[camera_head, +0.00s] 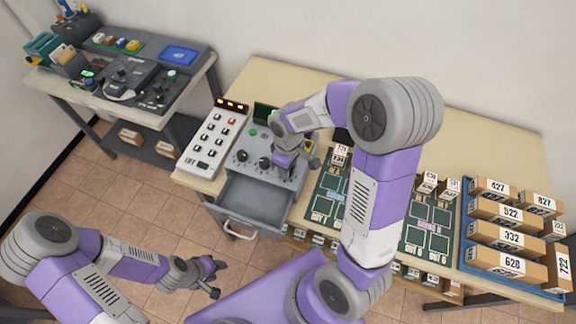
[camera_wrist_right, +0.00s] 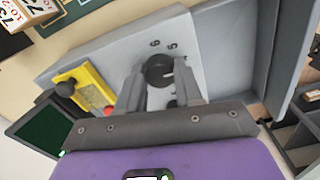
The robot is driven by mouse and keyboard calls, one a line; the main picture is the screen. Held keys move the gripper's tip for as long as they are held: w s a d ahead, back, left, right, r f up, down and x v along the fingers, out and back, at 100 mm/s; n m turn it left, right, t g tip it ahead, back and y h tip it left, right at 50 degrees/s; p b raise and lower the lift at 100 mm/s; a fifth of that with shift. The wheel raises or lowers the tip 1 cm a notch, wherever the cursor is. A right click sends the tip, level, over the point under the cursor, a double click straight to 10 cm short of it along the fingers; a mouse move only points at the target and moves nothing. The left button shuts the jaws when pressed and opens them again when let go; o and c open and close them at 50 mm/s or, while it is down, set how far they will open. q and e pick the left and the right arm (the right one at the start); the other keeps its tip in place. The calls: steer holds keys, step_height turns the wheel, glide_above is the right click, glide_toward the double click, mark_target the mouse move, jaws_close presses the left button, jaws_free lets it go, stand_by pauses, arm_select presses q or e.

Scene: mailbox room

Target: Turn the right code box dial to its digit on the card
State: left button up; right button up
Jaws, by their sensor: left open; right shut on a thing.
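The grey code box (camera_head: 262,150) stands on the table with a row of black dials on its top. The left dial (camera_head: 241,155) and middle dial (camera_head: 265,162) show in the head view. My right gripper (camera_head: 288,160) comes down over the right dial and hides it there. In the right wrist view, my right gripper (camera_wrist_right: 163,88) is shut on the right dial (camera_wrist_right: 158,70), one finger on each side. The digits 6 and 5 show beside this dial; others are hidden. I cannot make out the code card. My left gripper (camera_head: 208,275) is open and empty, low at the left.
An open grey drawer (camera_head: 255,199) juts out below the dials. A white keypad panel (camera_head: 210,140) stands left of the box. A yellow plate with a black knob (camera_wrist_right: 84,90) is beside my right gripper. Boxes on a blue tray (camera_head: 466,240) stand right. A second desk (camera_head: 133,108) stands left.

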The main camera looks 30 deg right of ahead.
steer(key=o, duration=1)
steer(key=shift+o, duration=0.2)
steer(key=shift+r+p, duration=0.6)
steer(key=shift+r, duration=3.2)
